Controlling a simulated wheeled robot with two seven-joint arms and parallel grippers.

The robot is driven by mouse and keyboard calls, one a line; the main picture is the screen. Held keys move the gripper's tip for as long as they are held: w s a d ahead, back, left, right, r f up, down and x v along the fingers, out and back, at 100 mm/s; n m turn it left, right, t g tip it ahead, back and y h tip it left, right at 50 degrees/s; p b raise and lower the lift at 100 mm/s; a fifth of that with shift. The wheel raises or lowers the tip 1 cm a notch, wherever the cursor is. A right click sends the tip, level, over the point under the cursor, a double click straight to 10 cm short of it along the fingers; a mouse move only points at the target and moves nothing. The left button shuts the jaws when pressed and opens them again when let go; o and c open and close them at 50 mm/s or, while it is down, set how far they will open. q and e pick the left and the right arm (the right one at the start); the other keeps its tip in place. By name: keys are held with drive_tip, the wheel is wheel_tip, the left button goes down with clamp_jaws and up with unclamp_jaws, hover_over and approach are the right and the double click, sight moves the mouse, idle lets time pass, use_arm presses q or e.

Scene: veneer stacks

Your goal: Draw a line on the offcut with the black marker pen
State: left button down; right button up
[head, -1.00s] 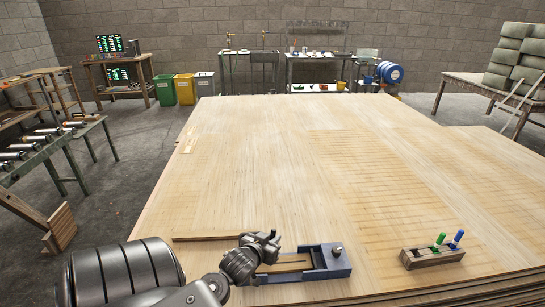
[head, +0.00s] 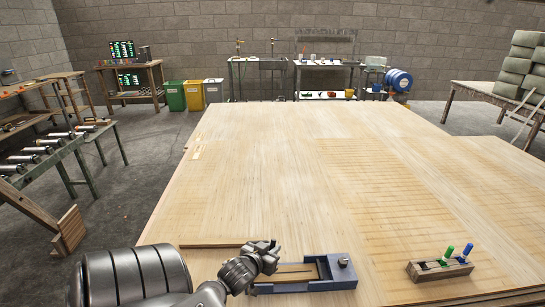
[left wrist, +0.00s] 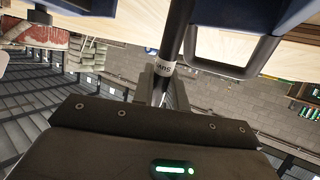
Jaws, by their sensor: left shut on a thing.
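My left gripper (head: 274,248) is near the front edge of the big wooden panel, just left of a blue holder (head: 344,273). In the left wrist view its fingers (left wrist: 163,88) are shut on a dark pen-like cylinder with a white label, which looks like the black marker pen (left wrist: 180,30). The pen's tip cannot be made out in the head view. A wooden piece (head: 296,275), perhaps the offcut, lies inside the blue holder, partly hidden by my gripper. I see no clear line on it. My right gripper is not in view.
A wooden pen block (head: 425,272) with a green marker (head: 448,252) and a blue marker (head: 467,250) stands to the right of the holder. A thin wooden strip (head: 208,245) lies behind my left arm. The panel (head: 290,180) beyond is mostly clear.

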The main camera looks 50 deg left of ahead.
use_arm(q)
drive_tip(key=shift+s+a, duration=0.1)
drive_tip(key=shift+s+a+p, duration=0.5)
drive_tip(key=shift+s+p, duration=0.15)
drive_tip(key=shift+s, duration=0.1)
drive_tip(key=shift+s+a, duration=0.15)
drive_tip(key=shift+s, duration=0.05)
drive_tip(key=shift+s+a+p, duration=0.5)
drive_tip(key=shift+s+p, duration=0.05)
drive_tip(key=shift+s, duration=0.15)
idle(0.3)
wheel_tip(320, 180, up, 7)
drive_tip(key=p, duration=0.8)
drive_tip(key=shift+p, duration=0.3)
